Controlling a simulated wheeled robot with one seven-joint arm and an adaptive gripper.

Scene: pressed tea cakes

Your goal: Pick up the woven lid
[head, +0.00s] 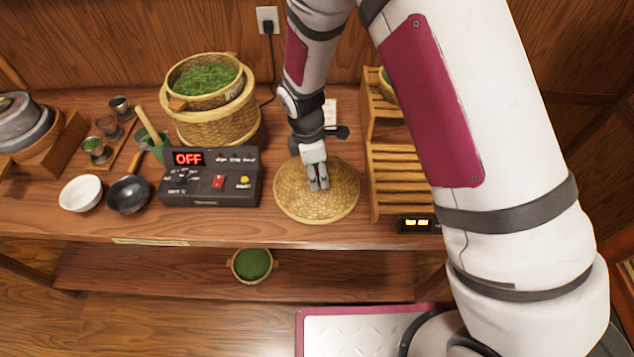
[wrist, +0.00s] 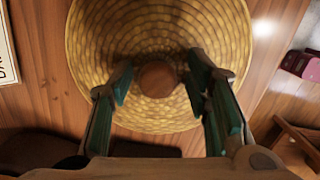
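The woven lid (head: 291,199) is a round, straw-coloured disc lying flat on the wooden table, right of the black control box. It fills the upper middle of the wrist view (wrist: 160,30), where a round brown wooden knob (wrist: 157,79) shows at its centre. My gripper (head: 319,187) points down over the lid's middle. In the wrist view my gripper (wrist: 160,92) has its two dark green fingers apart, one on each side of the knob, with gaps visible between fingers and knob. In the head view the gripper hides the knob. Finger height against the knob is hard to tell.
The control box (head: 210,178) reads OFF, with a steamer basket (head: 215,125) of green leaves behind it. A slatted wooden rack (head: 393,180) stands close on the lid's right. Bowls (head: 81,193) sit at left. The table's front edge is just below the lid.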

